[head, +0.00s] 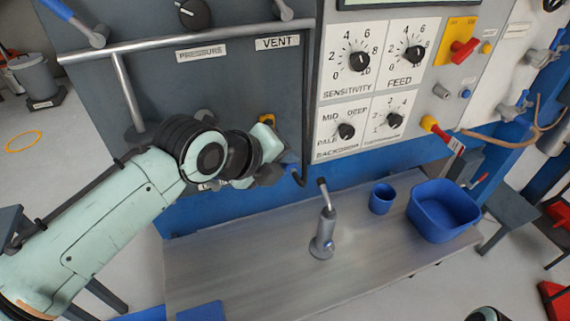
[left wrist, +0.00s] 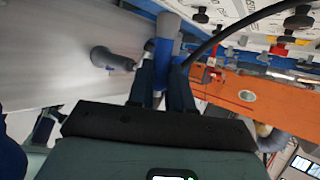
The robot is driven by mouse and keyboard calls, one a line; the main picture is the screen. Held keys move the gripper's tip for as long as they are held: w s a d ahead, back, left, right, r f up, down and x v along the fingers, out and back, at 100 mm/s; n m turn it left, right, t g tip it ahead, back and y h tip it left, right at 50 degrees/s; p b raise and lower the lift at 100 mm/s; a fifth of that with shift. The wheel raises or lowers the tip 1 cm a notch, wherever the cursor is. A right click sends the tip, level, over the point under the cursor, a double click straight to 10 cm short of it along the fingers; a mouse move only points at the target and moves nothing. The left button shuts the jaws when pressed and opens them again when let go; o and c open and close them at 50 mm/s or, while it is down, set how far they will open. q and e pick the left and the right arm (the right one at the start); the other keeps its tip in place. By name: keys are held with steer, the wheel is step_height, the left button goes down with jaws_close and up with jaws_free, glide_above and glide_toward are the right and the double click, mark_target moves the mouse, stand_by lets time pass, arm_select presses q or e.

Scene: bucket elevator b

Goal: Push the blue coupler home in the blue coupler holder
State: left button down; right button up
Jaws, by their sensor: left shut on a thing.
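My left gripper (head: 272,178) is in front of the lower right of the grey panel, close to its blue lower edge. In the left wrist view its two dark fingers (left wrist: 163,92) are shut on a blue piece, which I take for the blue coupler (left wrist: 161,62). A grey cylinder (left wrist: 168,26) lies in line just beyond the blue piece. A dark hose (left wrist: 210,45) curves away beside it. In the head view a bit of blue (head: 291,168) shows at the fingertips. I cannot make out the blue coupler holder, or how deep the coupler sits.
Below is a grey bench top (head: 240,275) with a small grey upright fitting (head: 322,243), a blue cup (head: 382,198) and a blue bin (head: 443,210). A metal rail (head: 190,42) crosses the panel above my left arm. A knob panel (head: 375,75) stands to the right.

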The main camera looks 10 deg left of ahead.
arm_select(q)
steer(key=shift+w+a+p, duration=0.25)
steer(key=shift+w+a, duration=0.3)
steer(key=shift+w, duration=0.3)
steer(key=shift+w+a+p, duration=0.2)
steer(key=shift+w+a, duration=0.3)
steer(key=shift+w, duration=0.3)
steer(key=shift+w+a, duration=0.5)
steer(key=shift+w, duration=0.2)
stand_by(5.6)
